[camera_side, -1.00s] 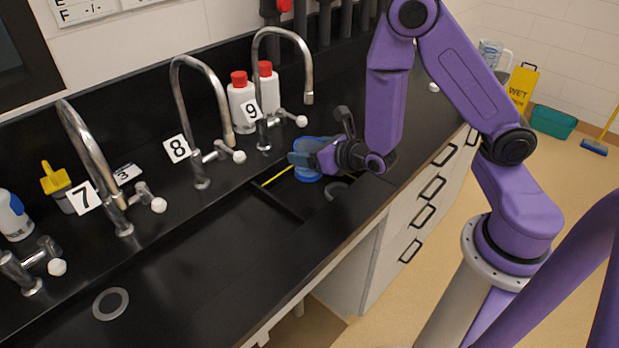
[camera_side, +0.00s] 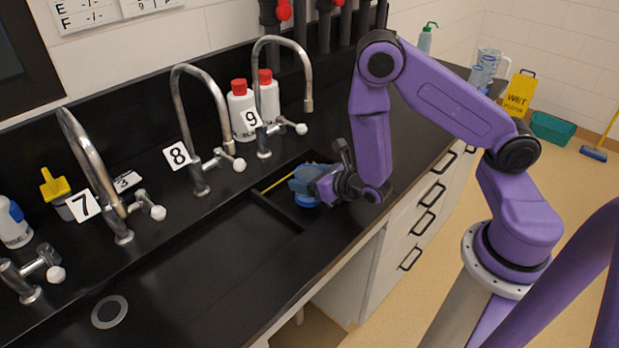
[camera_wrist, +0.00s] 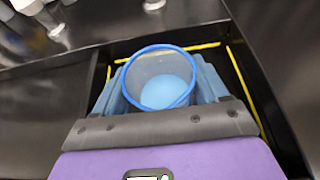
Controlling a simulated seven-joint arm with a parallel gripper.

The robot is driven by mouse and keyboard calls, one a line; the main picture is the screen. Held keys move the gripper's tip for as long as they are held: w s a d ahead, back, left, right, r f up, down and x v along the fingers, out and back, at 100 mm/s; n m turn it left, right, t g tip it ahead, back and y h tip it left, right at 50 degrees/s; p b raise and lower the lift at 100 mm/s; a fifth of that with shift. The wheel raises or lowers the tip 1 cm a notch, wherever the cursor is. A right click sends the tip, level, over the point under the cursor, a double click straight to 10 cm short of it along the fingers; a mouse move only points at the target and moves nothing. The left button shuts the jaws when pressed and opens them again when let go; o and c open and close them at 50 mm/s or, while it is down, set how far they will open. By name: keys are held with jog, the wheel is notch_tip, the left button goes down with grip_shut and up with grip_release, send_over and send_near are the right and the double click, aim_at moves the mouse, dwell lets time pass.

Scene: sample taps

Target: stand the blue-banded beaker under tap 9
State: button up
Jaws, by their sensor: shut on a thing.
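A clear beaker with a blue rim (camera_wrist: 160,78) and a light blue bottom is upright between my gripper's blue-grey fingers in the wrist view. In the side view only its blue lower part (camera_side: 306,201) shows below my gripper (camera_side: 304,184); the rest is hidden by the fingers. My gripper is shut on it. They are at the dark sink opening in front of tap 9 (camera_side: 283,42), below its spout end in the picture. I cannot tell whether the beaker's base touches anything. The label 9 (camera_side: 252,118) is at the tap's foot.
Tap 8 (camera_side: 197,72) and tap 7 (camera_side: 88,150) stand to the left. Red-capped bottles (camera_side: 242,112) stand behind tap 9. A yellow strip (camera_wrist: 240,85) edges the opening. A clear jug (camera_side: 486,66) stands at the counter's far right end.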

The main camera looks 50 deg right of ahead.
jog(key=shift+f, duration=0.45)
jog(key=shift+s+f, duration=0.1)
jog(key=shift+f, duration=0.15)
jog(key=o, duration=1.1)
jog(key=shift+a, duration=0.1)
jog(key=shift+r, duration=0.55)
jog(key=shift+r+v, duration=0.2)
jog(key=shift+v, duration=3.5)
